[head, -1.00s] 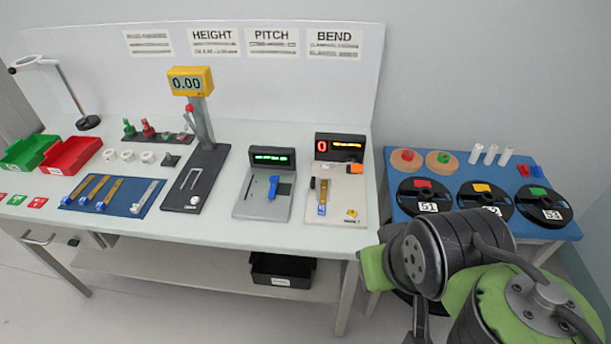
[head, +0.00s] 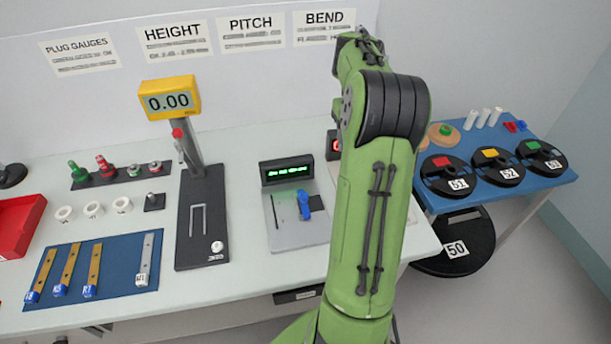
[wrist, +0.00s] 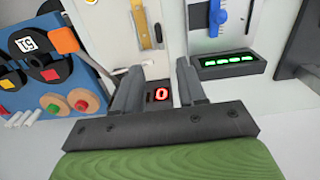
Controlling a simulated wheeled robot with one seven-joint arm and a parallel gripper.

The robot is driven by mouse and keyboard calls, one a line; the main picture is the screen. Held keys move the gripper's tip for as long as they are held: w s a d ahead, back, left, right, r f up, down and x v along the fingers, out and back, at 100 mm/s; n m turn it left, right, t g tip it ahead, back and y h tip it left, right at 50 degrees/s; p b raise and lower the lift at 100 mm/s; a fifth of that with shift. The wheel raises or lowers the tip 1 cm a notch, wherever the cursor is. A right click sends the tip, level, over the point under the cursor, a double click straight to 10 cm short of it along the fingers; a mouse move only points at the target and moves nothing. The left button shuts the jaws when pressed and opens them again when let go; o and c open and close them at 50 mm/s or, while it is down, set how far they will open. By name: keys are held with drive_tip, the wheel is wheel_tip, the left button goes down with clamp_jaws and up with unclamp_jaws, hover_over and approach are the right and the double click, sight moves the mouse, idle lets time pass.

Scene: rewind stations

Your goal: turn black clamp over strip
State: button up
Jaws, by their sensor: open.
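The bend station is mostly hidden behind my arm in the head view, where a sliver of its display (head: 333,147) shows. In the wrist view its pale plate (wrist: 119,38) lies beyond my fingers, with a yellow strip (wrist: 143,25) lengthwise on it. A dark part (wrist: 158,32) sits beside the strip; I cannot tell whether it is the black clamp. My gripper (wrist: 156,72) is open and empty, with its fingers above the display end of the station. The left finger covers part of the plate. The fingers are hidden in the head view.
The pitch station with a blue lever (head: 304,204) stands just left of my arm. Beyond it is the height gauge (head: 203,215). A blue table (head: 549,180) with several reels is at the right, with reel 50 (head: 457,248) low beside it.

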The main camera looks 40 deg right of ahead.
drive_tip(key=f+b, duration=0.2)
drive_tip(key=f, duration=0.6)
drive_tip(key=f+b, duration=0.3)
drive_tip(key=f, duration=0.5)
drive_tip(key=shift+s+d, duration=0.2)
clamp_jaws()
